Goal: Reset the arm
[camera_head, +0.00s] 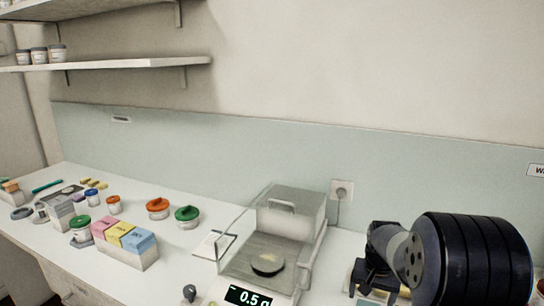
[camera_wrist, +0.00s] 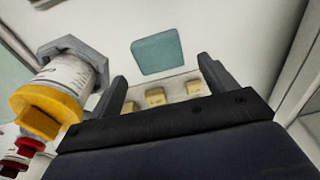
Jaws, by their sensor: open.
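My arm reaches in from the right of the head view, and my gripper (camera_head: 374,284) hangs low over the right part of the bench, beside the balance. In the wrist view my gripper (camera_wrist: 161,70) has its two dark fingers spread apart with nothing held between them. Beyond the fingers lie a teal square (camera_wrist: 157,53) and several small yellowish blocks (camera_wrist: 155,96) on a pale strip.
A balance (camera_head: 262,262) with a clear shield reads about 0.5 g, a dark dish (camera_head: 267,264) inside it. Coloured boxes (camera_head: 124,237) and lidded jars (camera_head: 187,215) stand left. In the wrist view a yellow-capped jar (camera_wrist: 75,72) stands close left of the gripper.

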